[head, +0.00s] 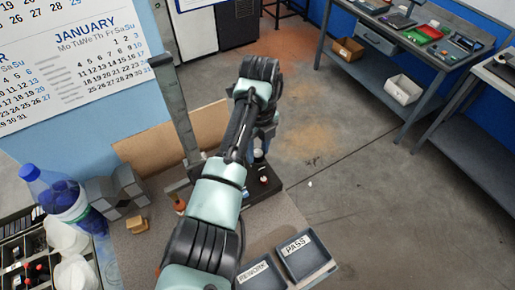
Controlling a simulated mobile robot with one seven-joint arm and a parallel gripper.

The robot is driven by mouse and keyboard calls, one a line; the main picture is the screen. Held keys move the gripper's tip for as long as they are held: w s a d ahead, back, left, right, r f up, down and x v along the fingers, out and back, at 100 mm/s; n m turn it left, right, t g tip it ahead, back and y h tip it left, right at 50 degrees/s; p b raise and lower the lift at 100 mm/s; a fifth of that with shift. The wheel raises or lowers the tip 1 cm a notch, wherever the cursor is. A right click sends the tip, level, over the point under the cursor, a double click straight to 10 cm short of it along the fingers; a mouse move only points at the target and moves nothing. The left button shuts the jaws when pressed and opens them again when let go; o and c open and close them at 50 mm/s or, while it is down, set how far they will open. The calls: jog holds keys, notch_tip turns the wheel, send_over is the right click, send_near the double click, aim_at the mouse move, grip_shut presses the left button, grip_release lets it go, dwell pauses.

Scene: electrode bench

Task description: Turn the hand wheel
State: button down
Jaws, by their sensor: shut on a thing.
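My arm reaches away from the lower middle of the head view, and its far end bends down over the bench (130,240). My forearm covers most of my gripper, and I cannot make out its fingers or what is between them. I cannot pick out the hand wheel; the arm covers part of the bench fixture. A tall grey upright (179,115) of that fixture stands left of the arm. A black box (264,189) with a small red button sits just right of the forearm, below the arm's far end.
Trays marked REWORK (258,275) and PASS (305,258) lie at the bench's front right. Grey blocks (125,185), a small tan block (137,224) and a blue bottle (57,193) are at left. Open floor lies right.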

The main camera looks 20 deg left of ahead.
jog(key=shift+m, duration=0.5)
jog(key=shift+c, duration=2.2)
grip_release()
jog(key=shift+r, duration=0.15)
